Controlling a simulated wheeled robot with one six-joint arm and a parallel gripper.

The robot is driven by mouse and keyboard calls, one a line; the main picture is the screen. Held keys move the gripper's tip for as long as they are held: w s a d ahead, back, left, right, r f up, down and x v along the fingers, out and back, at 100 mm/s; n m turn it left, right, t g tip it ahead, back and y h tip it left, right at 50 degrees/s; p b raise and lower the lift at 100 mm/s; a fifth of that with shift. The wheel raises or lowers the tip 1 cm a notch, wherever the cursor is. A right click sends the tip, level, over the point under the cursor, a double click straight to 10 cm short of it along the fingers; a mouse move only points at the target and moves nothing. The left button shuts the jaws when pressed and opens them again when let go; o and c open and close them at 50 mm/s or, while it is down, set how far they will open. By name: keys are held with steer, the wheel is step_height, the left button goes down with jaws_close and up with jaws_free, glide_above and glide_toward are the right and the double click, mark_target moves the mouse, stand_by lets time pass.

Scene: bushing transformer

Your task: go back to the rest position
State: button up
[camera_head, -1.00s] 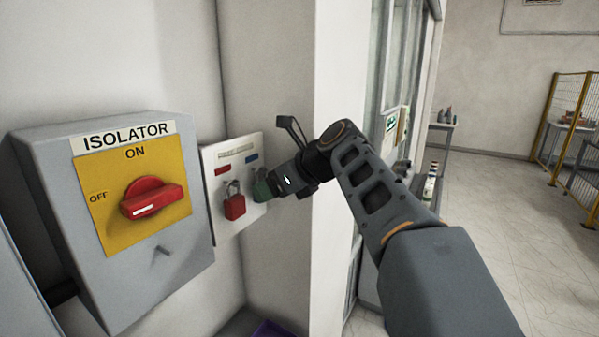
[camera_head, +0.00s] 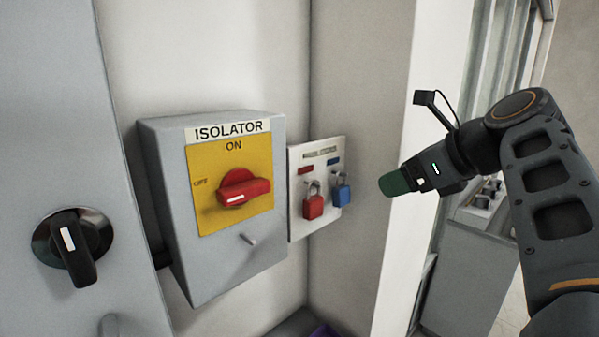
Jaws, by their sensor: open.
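My gripper (camera_head: 392,184) is at the right of the view, in front of the white wall edge and to the right of the padlock board. It points left, and its green fingertip end shows nothing held. The gap between the fingers cannot be made out from this side. It is apart from the padlock board (camera_head: 328,217), where a red padlock (camera_head: 313,205) and a blue padlock (camera_head: 341,192) hang side by side. My arm is bent and reaches in from the lower right.
The grey isolator box (camera_head: 165,170) is on the wall left of the board, its red handle (camera_head: 243,188) on a yellow plate. A grey cabinet with a black knob (camera_head: 74,245) stands at the far left. The white wall corner (camera_head: 405,110) is close behind my gripper.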

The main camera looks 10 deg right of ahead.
steer(key=s+a+f+n+g+h, duration=0.1)
steer(key=s+a+f+n+h, duration=0.1)
steer(key=f+n, duration=0.7)
steer(key=s+a+f+n+g+h, duration=0.2)
steer(key=s+f+n, duration=0.2)
steer(key=f+n, duration=0.5)
steer(key=s+a+f+n+g+h, duration=0.1)
steer(key=s+f+n+h, duration=0.1)
steer(key=f+n, duration=0.8)
steer(key=shift+s+a+f, duration=0.4)
steer(key=shift+f, duration=0.85)
